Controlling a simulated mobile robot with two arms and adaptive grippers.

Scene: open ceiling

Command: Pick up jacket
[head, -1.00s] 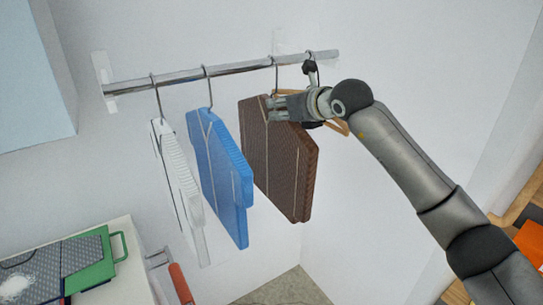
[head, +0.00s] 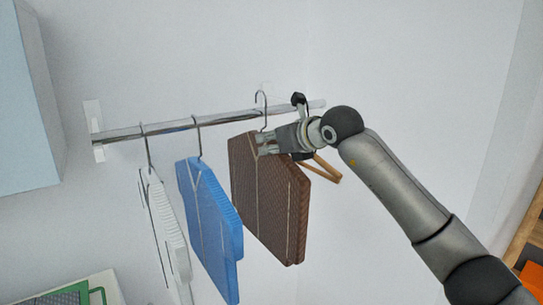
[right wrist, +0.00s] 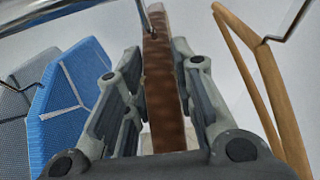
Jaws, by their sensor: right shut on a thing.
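The brown jacket (head: 268,205) hangs from a metal hook at the right part of the rail (head: 160,131) in the head view. The top of its hook stands a little above the rail. My right gripper (head: 268,145) is shut on the jacket's upper edge near the hook. In the right wrist view the brown jacket (right wrist: 165,85) shows as a narrow edge between the fingers of the right gripper (right wrist: 157,60). My left gripper is not in view.
A blue jacket (head: 210,225) and a white garment (head: 165,235) hang to the left of the brown jacket. An empty wooden hanger (head: 326,170) hangs just right, partly behind my right gripper. A pale blue box shape (head: 25,100) is at upper left. The wall is close behind.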

